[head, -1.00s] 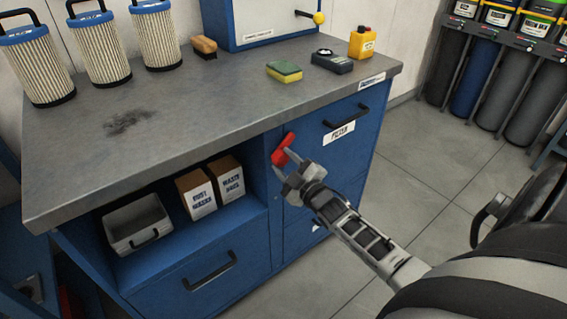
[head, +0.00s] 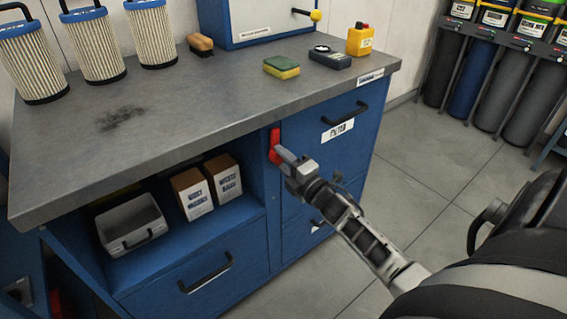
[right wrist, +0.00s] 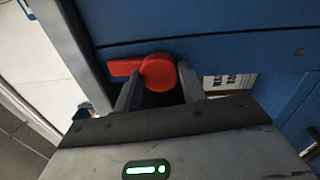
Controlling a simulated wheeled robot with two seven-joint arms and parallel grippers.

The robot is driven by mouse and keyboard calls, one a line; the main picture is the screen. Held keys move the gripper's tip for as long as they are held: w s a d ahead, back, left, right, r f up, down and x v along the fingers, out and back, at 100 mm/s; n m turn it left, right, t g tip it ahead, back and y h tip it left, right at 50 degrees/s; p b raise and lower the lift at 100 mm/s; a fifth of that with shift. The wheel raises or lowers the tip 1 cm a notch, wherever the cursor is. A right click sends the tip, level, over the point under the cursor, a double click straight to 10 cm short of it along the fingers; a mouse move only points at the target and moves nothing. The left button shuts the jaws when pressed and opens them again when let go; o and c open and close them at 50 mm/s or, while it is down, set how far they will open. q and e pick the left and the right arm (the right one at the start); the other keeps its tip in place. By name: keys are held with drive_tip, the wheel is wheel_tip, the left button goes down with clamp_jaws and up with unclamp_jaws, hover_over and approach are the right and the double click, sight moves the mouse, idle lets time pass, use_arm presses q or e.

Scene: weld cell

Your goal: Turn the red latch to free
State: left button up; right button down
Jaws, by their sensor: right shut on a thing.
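The red latch (head: 274,146) is on the blue cabinet front, at the left edge of the drawer column, just under the worktop. In the head view it stands about upright. My right gripper (head: 281,154) is at the latch and shut on it. In the right wrist view the latch (right wrist: 158,72) shows a round hub between my two fingers (right wrist: 158,92), with its handle pointing left in the picture. The fingertips partly hide behind or beside the hub. My left gripper is in neither view.
The grey worktop (head: 190,110) overhangs the cabinet above my gripper. A black drawer handle (head: 345,115) sticks out to the right. The open shelf at left holds a grey bin (head: 131,224) and two boxes (head: 192,195). The floor at right is clear.

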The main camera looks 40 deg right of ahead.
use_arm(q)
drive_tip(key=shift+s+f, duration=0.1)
use_arm(e)
drive_tip(key=shift+n, duration=0.3)
drive_tip(key=c, duration=0.8)
unclamp_jaws()
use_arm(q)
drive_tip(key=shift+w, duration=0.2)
use_arm(e)
drive_tip(key=s, duration=1)
drive_tip(key=s+f, duration=0.1)
drive_tip(key=s, duration=0.5)
drive_tip(key=shift+f, duration=0.1)
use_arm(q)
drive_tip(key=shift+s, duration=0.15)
